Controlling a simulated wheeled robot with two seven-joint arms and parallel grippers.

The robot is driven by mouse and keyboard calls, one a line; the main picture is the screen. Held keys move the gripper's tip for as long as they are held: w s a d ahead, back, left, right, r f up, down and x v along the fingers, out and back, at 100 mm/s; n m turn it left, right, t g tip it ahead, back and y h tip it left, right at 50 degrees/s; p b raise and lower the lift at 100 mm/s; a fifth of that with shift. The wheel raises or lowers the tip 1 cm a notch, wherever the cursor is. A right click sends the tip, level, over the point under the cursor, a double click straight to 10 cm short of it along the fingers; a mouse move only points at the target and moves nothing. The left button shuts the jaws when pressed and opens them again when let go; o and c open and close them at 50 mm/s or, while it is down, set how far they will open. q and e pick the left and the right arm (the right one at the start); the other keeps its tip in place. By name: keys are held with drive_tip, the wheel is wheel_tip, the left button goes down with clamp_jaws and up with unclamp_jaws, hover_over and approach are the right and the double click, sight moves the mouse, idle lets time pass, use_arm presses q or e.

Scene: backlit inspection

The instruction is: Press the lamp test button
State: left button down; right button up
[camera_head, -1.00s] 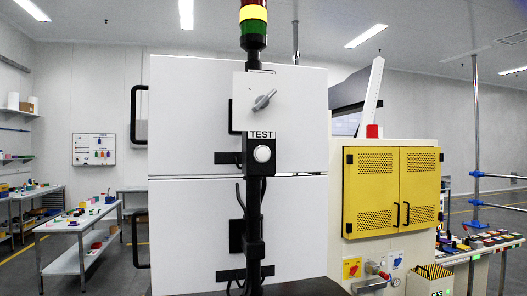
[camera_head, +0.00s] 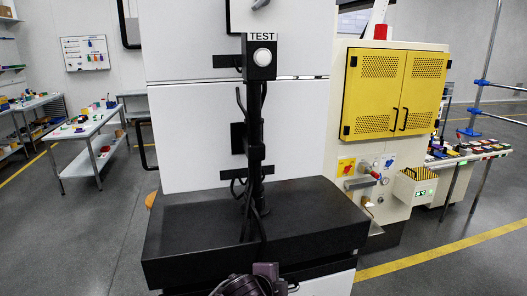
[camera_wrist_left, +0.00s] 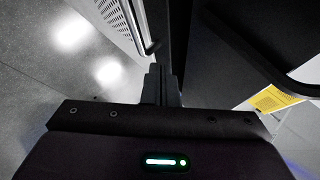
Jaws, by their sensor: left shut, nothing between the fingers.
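The lamp test button (camera_head: 262,55) is a round white button on a small black box, just below a white TEST label (camera_head: 262,37). The box sits on a black post in front of the white cabinet, near the top centre of the head view. My left gripper (camera_wrist_left: 160,84) shows in the left wrist view with its dark fingers together and nothing between them. It is not near the button in what I see; the wrist view does not show the button. A dark purple part of my arm shows at the bottom of the head view, well below the button. My right gripper is not in view.
A black ledge (camera_head: 200,233) juts out below the post, and dark cables hang along it. A silver rotary switch is cut off at the top. A yellow cabinet (camera_head: 392,92) stands at right. Benches (camera_head: 95,140) stand at left. Grey floor is clear around.

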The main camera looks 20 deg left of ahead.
sight(265, 62)
use_arm(q)
drive_tip(key=w+d+r+m+t+h, duration=0.1)
drive_tip(key=w+r+m+t, duration=0.15)
drive_tip(key=r+m, duration=0.9)
drive_tip(key=w+d+r+m+t+h, duration=0.1)
drive_tip(key=w+r+m+t, duration=0.2)
drive_tip(key=r, duration=1.6)
drive_tip(key=s+r+m+t, duration=0.1)
drive_tip(key=s+r+m, duration=0.1)
drive_tip(key=r+m, duration=0.3)
drive_tip(key=s+a+r+m+t, duration=0.1)
drive_tip(key=s+r+m, duration=0.2)
drive_tip(key=r+m, duration=0.2)
drive_tip(key=s+a+r+m+t+p, duration=0.1)
drive_tip(key=r+m, duration=0.4)
drive_tip(key=r, duration=0.5)
drive_tip(key=shift+s+a+r+t, duration=0.25)
drive_tip(key=shift+s+r+t, duration=0.1)
drive_tip(key=shift+s, duration=0.5)
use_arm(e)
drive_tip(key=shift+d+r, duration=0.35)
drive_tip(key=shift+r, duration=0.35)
use_arm(q)
drive_tip(key=shift+w+a, duration=0.1)
drive_tip(key=shift+w, duration=0.05)
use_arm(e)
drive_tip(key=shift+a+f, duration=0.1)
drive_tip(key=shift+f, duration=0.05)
